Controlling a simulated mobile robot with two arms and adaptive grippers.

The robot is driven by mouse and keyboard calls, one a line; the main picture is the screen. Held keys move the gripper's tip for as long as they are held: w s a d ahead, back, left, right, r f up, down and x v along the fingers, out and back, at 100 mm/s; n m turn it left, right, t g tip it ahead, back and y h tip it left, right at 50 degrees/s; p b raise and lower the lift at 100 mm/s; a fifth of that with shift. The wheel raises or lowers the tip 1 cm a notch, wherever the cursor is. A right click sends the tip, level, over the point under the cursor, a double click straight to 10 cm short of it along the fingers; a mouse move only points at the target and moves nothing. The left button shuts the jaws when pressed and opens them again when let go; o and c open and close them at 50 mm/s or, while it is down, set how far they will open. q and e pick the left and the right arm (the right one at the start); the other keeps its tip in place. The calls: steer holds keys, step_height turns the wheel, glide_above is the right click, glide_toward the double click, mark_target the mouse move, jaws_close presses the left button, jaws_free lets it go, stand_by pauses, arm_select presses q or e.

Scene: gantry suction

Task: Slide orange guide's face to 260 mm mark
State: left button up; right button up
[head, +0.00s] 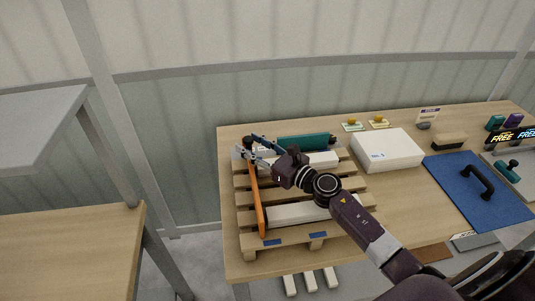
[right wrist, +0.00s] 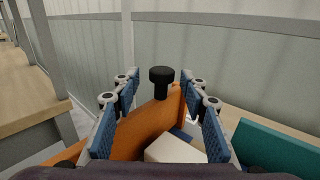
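The orange guide (head: 259,212) is a long upright board along the left side of the wooden pallet (head: 290,238). It also shows in the right wrist view (right wrist: 140,132). A black knob (right wrist: 161,76) stands at its far end. My right gripper (head: 252,147) is at this far end, open, with its blue-padded fingers (right wrist: 167,98) on either side of the knob and guide. A visible gap separates the pads from the knob. A white block (right wrist: 175,150) lies right of the guide. I cannot make out a scale or a 260 mm mark. My left gripper is not in view.
A teal block (head: 303,143) lies at the pallet's back. A white box (head: 386,150) and a blue mat with a black handle (head: 478,188) are to the right on the workbench (head: 230,262). Another table (head: 70,245) stands at the left, across a gap.

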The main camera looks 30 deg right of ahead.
steer(key=v, duration=1)
steer(key=shift+s, duration=0.15)
steer(key=shift+d, duration=0.1)
